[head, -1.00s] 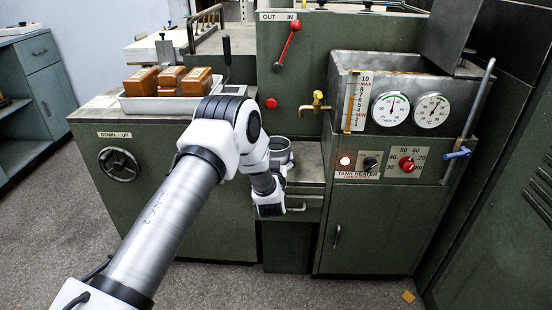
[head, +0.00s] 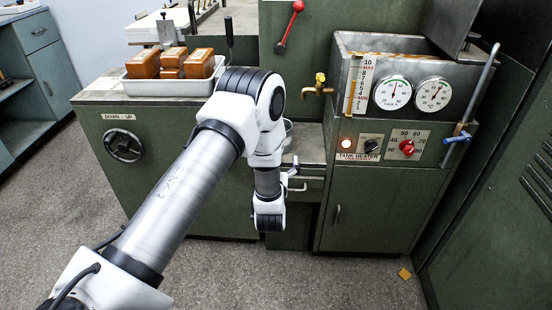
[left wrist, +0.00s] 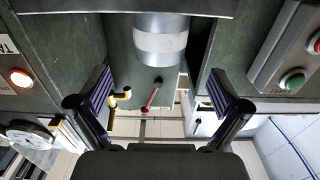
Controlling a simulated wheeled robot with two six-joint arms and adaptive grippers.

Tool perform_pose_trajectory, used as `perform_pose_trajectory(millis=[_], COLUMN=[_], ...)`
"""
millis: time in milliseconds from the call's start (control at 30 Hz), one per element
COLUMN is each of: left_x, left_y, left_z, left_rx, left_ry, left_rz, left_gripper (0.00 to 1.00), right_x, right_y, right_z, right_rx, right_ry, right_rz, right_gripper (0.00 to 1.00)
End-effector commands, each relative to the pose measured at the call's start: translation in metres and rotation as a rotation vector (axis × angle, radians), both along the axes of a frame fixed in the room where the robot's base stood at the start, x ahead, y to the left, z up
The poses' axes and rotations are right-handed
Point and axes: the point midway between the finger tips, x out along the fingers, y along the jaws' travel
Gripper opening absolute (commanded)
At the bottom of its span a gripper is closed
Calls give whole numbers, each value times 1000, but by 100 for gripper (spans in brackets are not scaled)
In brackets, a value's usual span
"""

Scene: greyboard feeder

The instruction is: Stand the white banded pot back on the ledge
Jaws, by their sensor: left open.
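The white banded pot (left wrist: 160,38) shows upside down at the top of the left wrist view, a grey cylinder with a pale band. It appears upright at the ledge (left wrist: 120,5). In the head view only a sliver of it (head: 289,128) shows behind my left arm, above the ledge (head: 311,155). My left gripper (left wrist: 160,82) is open and empty, its two fingers spread wide with the pot beyond them, apart from both. In the head view its jaws are mostly hidden by my wrist. My right gripper is in neither view.
A yellow tap (head: 318,87) and the tank with two dials (head: 393,93) stand right of the ledge. A white tray (head: 139,86) with brown blocks lies on the left cabinet. A red lever (head: 289,27) is on the panel behind.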

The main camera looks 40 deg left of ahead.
Motion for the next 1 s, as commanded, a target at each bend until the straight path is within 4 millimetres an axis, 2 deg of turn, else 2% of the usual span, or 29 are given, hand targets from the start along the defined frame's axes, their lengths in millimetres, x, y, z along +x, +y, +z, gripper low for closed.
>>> perform_pose_trajectory(millis=[67, 133, 167, 267, 300, 367, 400, 433, 500, 533, 600, 633, 733, 1000], left_x=[-7, -14, -20, -56, -81, -131, -169, -198, -262, -286, -329, -342, -363, -362], left_y=[-5, -12, -17, -47, -62, -88, -103, -114, -133, -139, -149, -152, -155, -155], left_z=[-2, -16, -28, -90, -120, -161, -182, -195, -212, -216, -217, -217, -216, -216], left_rx=[-2, -22, -39, -130, -177, -249, -294, -324, -385, -405, -440, -451, -466, -467], left_ry=[8, 58, 103, 352, 487, 709, 855, 961, 1182, 1264, 1409, 1450, 1520, 1519], left_rz=[-3, -23, -39, -128, -170, -234, -272, -298, -347, -363, -390, -397, -409, -408], left_gripper=[100, 100, 100, 100, 100, 100, 100, 100, 100, 100, 100, 100, 100, 100], right_x=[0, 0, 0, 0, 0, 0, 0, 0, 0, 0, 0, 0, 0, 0], right_y=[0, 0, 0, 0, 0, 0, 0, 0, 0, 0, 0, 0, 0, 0], right_z=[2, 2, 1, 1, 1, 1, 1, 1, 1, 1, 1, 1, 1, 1], right_rx=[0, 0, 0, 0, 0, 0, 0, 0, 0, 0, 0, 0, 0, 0], right_ry=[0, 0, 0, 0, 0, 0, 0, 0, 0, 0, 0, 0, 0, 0], right_rz=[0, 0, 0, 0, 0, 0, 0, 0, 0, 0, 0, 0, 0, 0], right_gripper=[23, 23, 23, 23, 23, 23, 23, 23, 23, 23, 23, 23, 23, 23])
